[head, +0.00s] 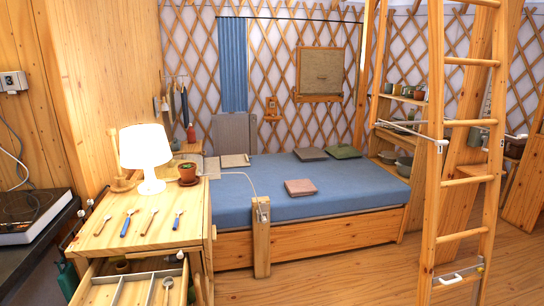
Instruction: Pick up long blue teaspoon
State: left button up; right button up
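Several spoons lie apart in a row on the top of the wooden cabinet (165,237) at the left. One blue-handled spoon (126,224) is second from the left; its blue handle points toward the front. Another blue-handled spoon (177,220) lies at the right end of the row and looks shorter. A spoon with a pale handle (102,225) is at the left end, and a spoon with a brownish handle (149,221) lies between the two blue ones. Neither of my grippers is in view.
Below, an open drawer (118,291) with dividers holds a metal spoon (167,288). A dark counter with a hotplate (28,211) is at left.

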aim_at(130, 212)
jog(key=u, duration=1.2)
